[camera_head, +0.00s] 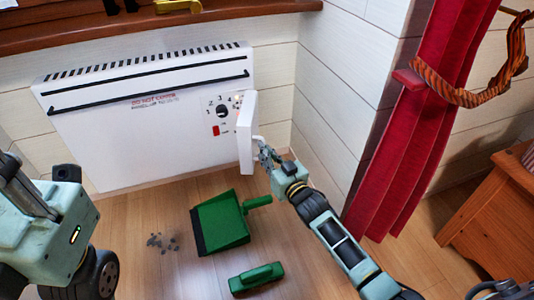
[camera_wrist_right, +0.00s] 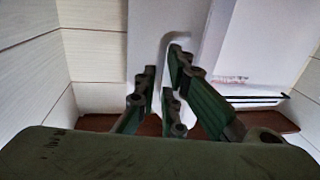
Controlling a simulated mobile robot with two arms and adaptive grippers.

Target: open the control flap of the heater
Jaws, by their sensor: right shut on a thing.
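The white heater (camera_head: 130,140) hangs on the wall below the window sill. Its control flap (camera_head: 246,128) stands swung out on its right side, with a numbered dial (camera_head: 222,110) and a red switch showing to the left of it. My right gripper (camera_head: 262,148) is at the flap's lower right edge, shut on it. In the right wrist view the fingers (camera_wrist_right: 162,85) close around a pale panel edge, and the heater (camera_wrist_right: 240,60) shows behind to the right. My left gripper is not in view.
A green dustpan (camera_head: 222,222) and a green brush (camera_head: 256,278) lie on the floor beside grey debris (camera_head: 162,243). A red curtain (camera_head: 415,120) with an orange tie hangs to the right. A wooden cabinet (camera_head: 495,225) stands at lower right.

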